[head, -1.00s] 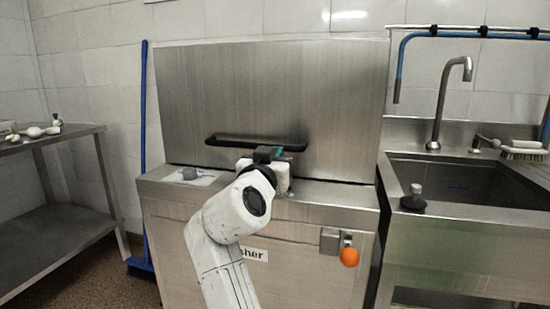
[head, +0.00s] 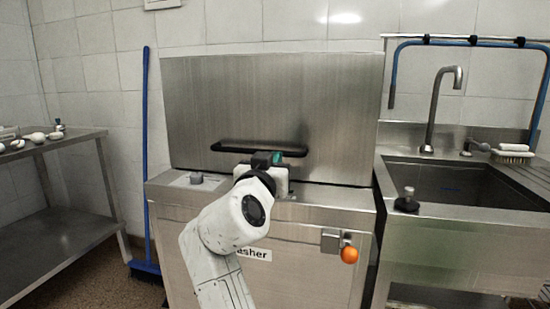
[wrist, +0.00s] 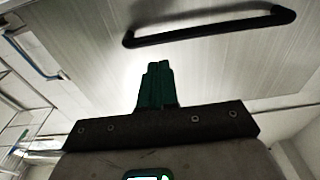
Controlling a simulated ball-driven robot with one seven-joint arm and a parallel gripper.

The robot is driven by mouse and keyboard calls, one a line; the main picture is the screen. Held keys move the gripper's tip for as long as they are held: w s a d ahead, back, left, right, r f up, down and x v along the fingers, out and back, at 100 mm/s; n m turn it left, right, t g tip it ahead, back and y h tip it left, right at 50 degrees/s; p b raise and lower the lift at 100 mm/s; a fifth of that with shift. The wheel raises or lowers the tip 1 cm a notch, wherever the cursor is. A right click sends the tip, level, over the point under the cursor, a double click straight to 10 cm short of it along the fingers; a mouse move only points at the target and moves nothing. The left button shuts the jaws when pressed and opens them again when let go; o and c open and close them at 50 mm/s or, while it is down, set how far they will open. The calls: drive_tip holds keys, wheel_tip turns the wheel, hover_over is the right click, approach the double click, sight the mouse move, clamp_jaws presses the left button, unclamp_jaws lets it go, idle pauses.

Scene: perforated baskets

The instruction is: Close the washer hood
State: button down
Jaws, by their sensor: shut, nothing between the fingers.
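The washer hood (head: 270,105) is a large brushed-steel panel standing raised at the back of the washer body (head: 310,235). A black bar handle (head: 258,148) runs across its lower front. In the wrist view the hood (wrist: 225,75) fills much of the picture, with the handle (wrist: 210,31) above and to the right of my fingers. My gripper (head: 277,157) is in front of the hood, near the right half of the handle. In the wrist view my gripper's green fingers (wrist: 156,68) are together and empty, with a visible gap between them and the handle.
A sink (head: 455,185) with a tap stands to the right. An orange ball-shaped knob (head: 349,255) sticks out of the washer front. A blue-handled broom (head: 146,160) leans at the left, beside a steel table (head: 60,146). A small grey object (head: 196,178) lies on the washer top.

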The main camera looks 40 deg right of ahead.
drive_tip(key=p+v, duration=0.1)
drive_tip(key=v, duration=0.7)
drive_tip(key=shift+a+f, duration=0.2)
drive_tip(key=shift+f, duration=0.15)
drive_tip(key=s+d+f+n+g+y, duration=0.1)
drive_tip(key=s+d+f+n+y, duration=0.2)
drive_tip(key=f, duration=0.7)
drive_tip(key=s+f+n+g+y, duration=0.15)
drive_tip(key=s+f, duration=0.25)
drive_tip(key=f, duration=0.6)
drive_tip(key=s+d+f+n+g+y, duration=0.1)
drive_tip(key=s+d+f+g+y, duration=0.2)
drive_tip(key=f, duration=0.7)
drive_tip(key=s+a+f+n+g+y, duration=0.2)
drive_tip(key=s+a+f+g+y, duration=0.15)
drive_tip(key=s+f, duration=0.65)
drive_tip(key=s+a+f+n+g+y, duration=0.2)
drive_tip(key=s+a+f+n+y, duration=0.25)
drive_tip(key=s, duration=0.95)
wheel_tip(320, 180, up, 27)
drive_tip(key=m+p, duration=0.2)
drive_tip(key=p, duration=2.6)
drive_tip(key=shift+w+f+h, duration=0.15)
drive_tip(key=shift+w+h, duration=0.05)
drive_tip(key=shift+h, duration=0.15)
drive_tip(key=shift+a, duration=0.1)
